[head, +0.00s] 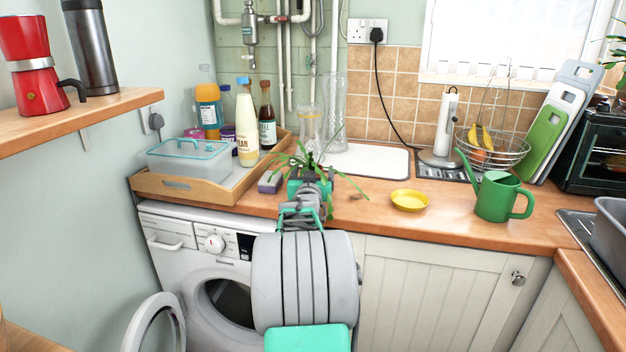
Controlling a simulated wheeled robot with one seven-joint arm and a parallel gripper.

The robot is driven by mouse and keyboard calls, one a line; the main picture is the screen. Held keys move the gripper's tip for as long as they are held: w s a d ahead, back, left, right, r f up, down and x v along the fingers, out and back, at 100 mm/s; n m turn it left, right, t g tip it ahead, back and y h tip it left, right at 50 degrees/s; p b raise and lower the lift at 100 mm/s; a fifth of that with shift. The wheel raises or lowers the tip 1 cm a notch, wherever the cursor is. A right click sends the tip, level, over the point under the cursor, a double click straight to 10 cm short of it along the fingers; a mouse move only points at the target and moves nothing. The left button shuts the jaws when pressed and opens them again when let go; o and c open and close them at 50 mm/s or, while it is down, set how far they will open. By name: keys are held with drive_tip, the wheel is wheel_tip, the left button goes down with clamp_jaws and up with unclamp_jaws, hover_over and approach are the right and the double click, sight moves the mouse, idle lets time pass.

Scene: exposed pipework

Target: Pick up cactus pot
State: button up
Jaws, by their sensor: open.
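A plant with long thin green leaves (292,160) stands on the wooden counter, in line with the end of my arm. Its leaves spread out around my gripper (309,176) on both sides. My gripper is open and reaches over the counter at the plant. My own arm and wrist cover the place where its pot stands, so the pot is hidden. I cannot tell whether the fingers are around the pot or in front of it, or whether they touch it.
A purple-grey sponge (270,182) lies close left of my gripper, beside a wooden tray (188,188) with a lidded box and bottles. Glass vases (334,112) stand behind. A yellow dish (409,200) and green watering can (498,195) are right. The washing machine door (156,325) hangs open below.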

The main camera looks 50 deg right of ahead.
drive_tip(key=shift+c, duration=0.4)
drive_tip(key=shift+r, duration=0.15)
clamp_jaws()
idle(0.4)
